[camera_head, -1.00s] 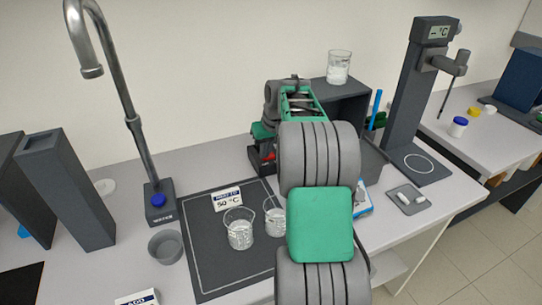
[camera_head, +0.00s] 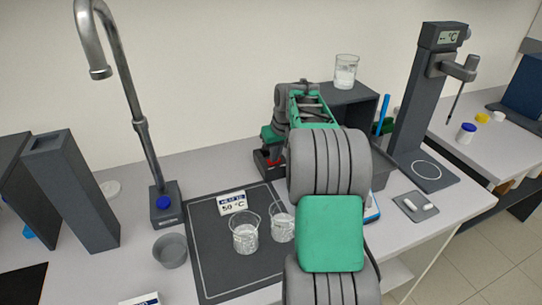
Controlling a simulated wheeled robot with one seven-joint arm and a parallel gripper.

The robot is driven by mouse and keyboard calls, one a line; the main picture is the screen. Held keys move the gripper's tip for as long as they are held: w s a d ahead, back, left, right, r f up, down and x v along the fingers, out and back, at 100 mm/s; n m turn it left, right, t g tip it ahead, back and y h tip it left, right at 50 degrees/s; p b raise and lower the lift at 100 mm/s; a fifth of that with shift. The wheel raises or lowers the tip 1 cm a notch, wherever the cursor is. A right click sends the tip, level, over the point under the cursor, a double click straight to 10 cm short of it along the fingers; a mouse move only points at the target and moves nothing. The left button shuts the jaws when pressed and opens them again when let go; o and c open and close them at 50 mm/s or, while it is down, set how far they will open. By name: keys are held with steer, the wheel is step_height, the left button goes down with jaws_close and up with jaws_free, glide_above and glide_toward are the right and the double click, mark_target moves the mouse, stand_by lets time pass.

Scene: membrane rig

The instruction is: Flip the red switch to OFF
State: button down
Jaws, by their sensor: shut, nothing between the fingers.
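A small dark box (camera_head: 262,173) with a bit of red, likely the red switch (camera_head: 273,160), stands at the back of the bench by the wall, left of the dark shelf. My arm reaches over the bench, and its far end hides much of the box. My gripper (camera_head: 270,150) is shut and empty, pointing down just above or against the red part. I cannot tell whether it touches. The switch's position and any ON or OFF marking are too small and covered to read.
Two glass beakers (camera_head: 245,238) stand on a dark mat (camera_head: 215,266) with a 50 °C sign (camera_head: 232,203). A tap (camera_head: 140,130) is at left. A dark shelf (camera_head: 350,97) bears another beaker (camera_head: 346,70). A stand with a °C display (camera_head: 450,37) is at right.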

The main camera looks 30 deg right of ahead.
step_height(320, 180, up, 4)
steer(key=p, duration=0.3)
steer(key=shift+r+p, duration=0.2)
steer(key=shift+p, duration=0.15)
step_height(320, 180, up, 9)
steer(key=s+a+b, duration=0.1)
steer(key=s+a, duration=0.1)
steer(key=shift+s+a, duration=0.25)
